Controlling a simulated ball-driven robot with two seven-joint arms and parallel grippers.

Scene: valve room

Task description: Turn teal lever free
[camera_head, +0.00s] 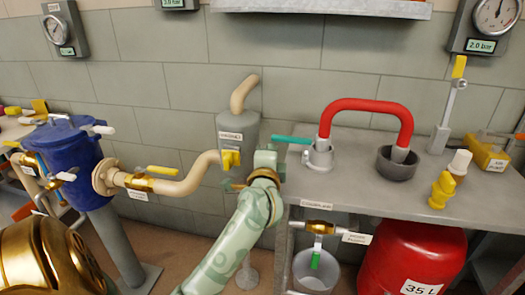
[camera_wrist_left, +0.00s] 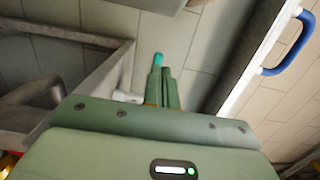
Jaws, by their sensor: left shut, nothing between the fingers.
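The teal lever (camera_head: 293,140) sticks out to the left from a pale grey valve fitting (camera_head: 318,157) at the left end of the grey bench. The red bent pipe (camera_head: 368,105) rises from this fitting. My left gripper (camera_head: 265,160) is just left of and below the lever's free end, with its fingers shut and empty. In the left wrist view the teal lever (camera_wrist_left: 158,59) shows just beyond the tips of the shut fingers (camera_wrist_left: 163,86); whether they touch it I cannot tell. My right gripper is in neither view.
A dark cup (camera_head: 397,164) holds the red pipe's other end. The grey bench (camera_head: 352,190) carries yellow fittings (camera_head: 443,190) at right. A grey funnel-like vessel (camera_head: 238,128) and cream pipe (camera_head: 190,183) stand behind my left arm. A red tank (camera_head: 412,250) is under the bench.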

